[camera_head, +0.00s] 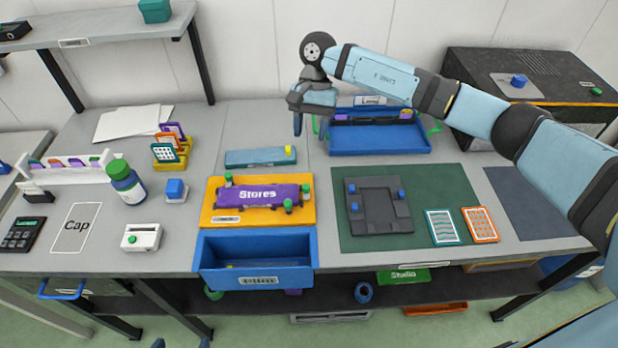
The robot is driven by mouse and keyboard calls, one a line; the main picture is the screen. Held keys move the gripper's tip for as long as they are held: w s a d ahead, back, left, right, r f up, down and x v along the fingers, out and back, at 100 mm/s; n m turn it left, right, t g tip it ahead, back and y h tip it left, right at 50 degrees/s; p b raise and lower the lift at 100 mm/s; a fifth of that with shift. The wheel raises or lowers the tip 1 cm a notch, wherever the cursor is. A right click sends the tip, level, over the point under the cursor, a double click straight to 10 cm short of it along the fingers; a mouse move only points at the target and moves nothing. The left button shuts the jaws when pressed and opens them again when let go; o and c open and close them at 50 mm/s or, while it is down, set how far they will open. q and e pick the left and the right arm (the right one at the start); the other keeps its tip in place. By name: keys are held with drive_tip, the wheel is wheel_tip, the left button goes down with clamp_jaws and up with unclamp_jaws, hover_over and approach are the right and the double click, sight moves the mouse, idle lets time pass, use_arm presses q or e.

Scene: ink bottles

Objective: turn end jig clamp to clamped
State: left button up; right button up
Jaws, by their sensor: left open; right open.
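A dark grey jig (385,222) lies on the green mat (445,185), with small blue knobs at its left side and upper right. An orange board (214,213) to its left carries a purple roll marked "Stores" (257,196), with several green knobs around it. I cannot tell which knob is the end jig clamp or how it is turned. My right gripper (311,126) is open, fingers pointing down, beyond both fixtures, by the left end of the blue tray. It appears empty. My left gripper is out of view.
The blue tray (375,148) stands at the back. A blue open drawer bin (300,279) is at the front edge. A teal flat case (261,159), a green-capped bottle (128,187) and a white box (141,237) stand left. Two patterned cards (441,227) lie right of the jig.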

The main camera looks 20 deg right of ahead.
sight(307, 186)
drive_tip(key=x, duration=0.4)
drive_tip(key=p+x, duration=0.1)
drive_tip(key=x, duration=0.3)
drive_tip(key=p+x, duration=0.1)
drive_tip(key=x, duration=0.3)
drive_tip(key=shift+d, duration=0.3)
drive_tip(key=shift+x, duration=0.8)
drive_tip(key=shift+c, duration=0.4)
clamp_jaws()
